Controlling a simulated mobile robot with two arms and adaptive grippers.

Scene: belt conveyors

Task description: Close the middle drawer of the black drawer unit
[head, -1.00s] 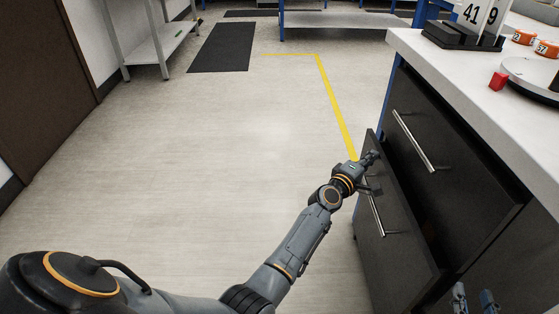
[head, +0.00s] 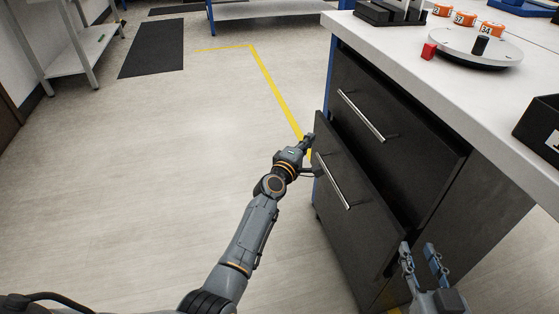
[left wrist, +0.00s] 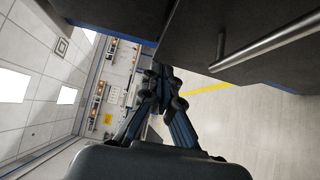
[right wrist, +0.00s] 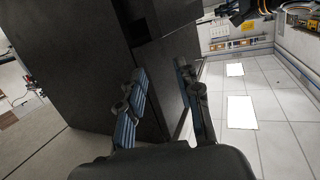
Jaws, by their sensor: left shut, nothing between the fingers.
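The black drawer unit (head: 450,200) stands under a white counter. Its middle drawer (head: 350,225) is partly open, its front standing out from the unit with a dark gap behind its top edge. A silver bar handle (head: 332,181) crosses that front. My left gripper (head: 309,140) is shut and empty at the far upper corner of the drawer front; whether it touches is unclear. In the left wrist view its fingers (left wrist: 160,80) are close together beside a dark panel. My right gripper (head: 422,254) is open by the near end of the drawer front; its spread fingers show in the right wrist view (right wrist: 160,90).
The top drawer (head: 395,130) looks shut, with its own bar handle (head: 361,115).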

